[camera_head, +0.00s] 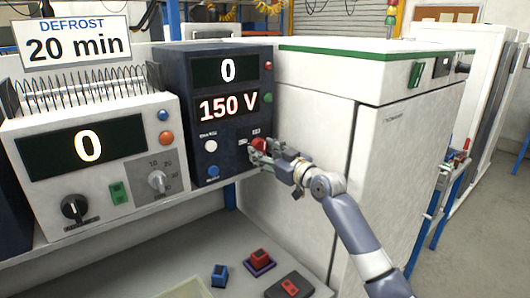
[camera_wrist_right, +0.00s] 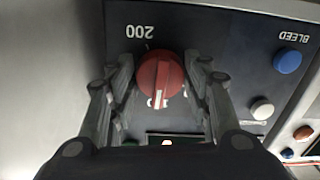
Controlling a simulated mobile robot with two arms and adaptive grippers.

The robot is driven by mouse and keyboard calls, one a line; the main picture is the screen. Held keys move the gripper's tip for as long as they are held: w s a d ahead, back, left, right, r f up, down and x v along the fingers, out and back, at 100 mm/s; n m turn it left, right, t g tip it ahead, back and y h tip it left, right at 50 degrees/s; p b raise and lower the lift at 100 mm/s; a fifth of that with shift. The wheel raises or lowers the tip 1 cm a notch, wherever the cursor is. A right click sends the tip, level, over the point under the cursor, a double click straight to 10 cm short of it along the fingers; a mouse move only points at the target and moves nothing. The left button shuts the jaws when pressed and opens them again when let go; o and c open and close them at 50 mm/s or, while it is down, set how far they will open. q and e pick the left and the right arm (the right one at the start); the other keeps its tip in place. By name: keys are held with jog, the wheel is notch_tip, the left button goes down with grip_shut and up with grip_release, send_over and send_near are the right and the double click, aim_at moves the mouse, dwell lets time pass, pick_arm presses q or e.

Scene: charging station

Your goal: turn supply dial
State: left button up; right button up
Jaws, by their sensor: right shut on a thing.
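The supply dial is a red round knob (camera_head: 259,144) at the lower right of the dark blue supply unit (camera_head: 178,75). The unit's displays read 0 and 150 V. My right gripper (camera_head: 258,152) is at the knob, coming from the right. In the right wrist view the red knob (camera_wrist_right: 160,80) sits between the two fingers (camera_wrist_right: 158,88), with a pale pointer line and a 200 mark beside it. The right gripper is shut on the knob. The fingers hide part of the dial's scale. My left gripper is not in view.
A white panel with a 0 display (camera_head: 87,145) and two dials stands at the left. A white cabinet (camera_head: 330,120) stands close on the right. Small blue (camera_head: 219,275) and red (camera_head: 260,257) blocks lie on the surface below.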

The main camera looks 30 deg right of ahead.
jog(key=m+p, duration=0.2)
jog(key=m, duration=0.1)
jog(key=shift+r, duration=0.15)
jog(key=shift+a+m, duration=0.1)
jog(key=shift+m, duration=1)
jog(key=o, duration=1.1)
jog(key=shift+c, duration=0.2)
jog(key=s+d, duration=0.1)
jog(key=s, duration=1.1)
